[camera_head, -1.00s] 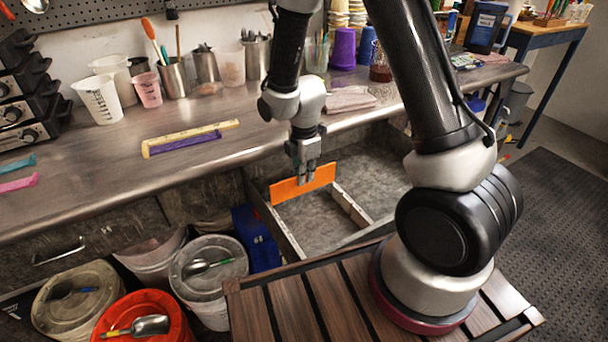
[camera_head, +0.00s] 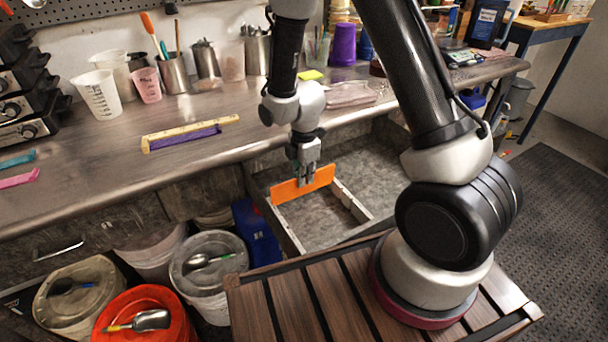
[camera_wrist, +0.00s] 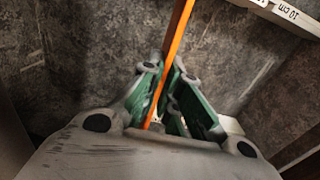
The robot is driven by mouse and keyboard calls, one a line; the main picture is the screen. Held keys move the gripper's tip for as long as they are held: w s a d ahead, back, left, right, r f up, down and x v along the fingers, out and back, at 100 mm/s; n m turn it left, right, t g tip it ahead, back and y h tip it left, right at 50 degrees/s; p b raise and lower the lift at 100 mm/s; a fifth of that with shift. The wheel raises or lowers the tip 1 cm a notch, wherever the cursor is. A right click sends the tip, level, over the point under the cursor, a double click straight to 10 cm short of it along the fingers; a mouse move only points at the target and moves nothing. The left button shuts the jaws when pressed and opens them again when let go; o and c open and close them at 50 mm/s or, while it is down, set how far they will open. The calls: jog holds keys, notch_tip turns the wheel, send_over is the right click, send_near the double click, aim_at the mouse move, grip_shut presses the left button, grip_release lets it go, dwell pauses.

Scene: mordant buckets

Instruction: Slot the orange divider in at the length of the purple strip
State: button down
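My gripper (camera_head: 305,180) is shut on the orange divider (camera_head: 286,191), gripping its upper edge right of its middle. The divider is upright at the mouth of the open drawer (camera_head: 289,231). I cannot tell whether its lower edge touches the drawer floor. In the wrist view the orange divider (camera_wrist: 175,45) runs edge-on between the green-padded fingers. A pale slotted rail (camera_head: 350,202) lies along the drawer; in the wrist view the rail (camera_wrist: 295,15) carries the mark "10 cm". The purple strip (camera_head: 187,138) lies on the bench along a yellow ruler (camera_head: 205,127).
Pink (camera_head: 18,180) and teal (camera_head: 18,160) strips lie at the bench's left. Cups and tool pots stand along the back. Lidded buckets (camera_head: 208,258) and a blue container (camera_head: 254,236) stand left of the drawer. The drawer floor right of the rail is bare.

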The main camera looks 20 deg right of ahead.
jog(key=shift+f, duration=1.75)
jog(key=c, duration=1.6)
grip_release()
jog(key=shift+o, duration=0.2)
jog(key=shift+r, duration=0.1)
notch_tip(320, 180, up, 12)
jog(key=shift+f, duration=0.1)
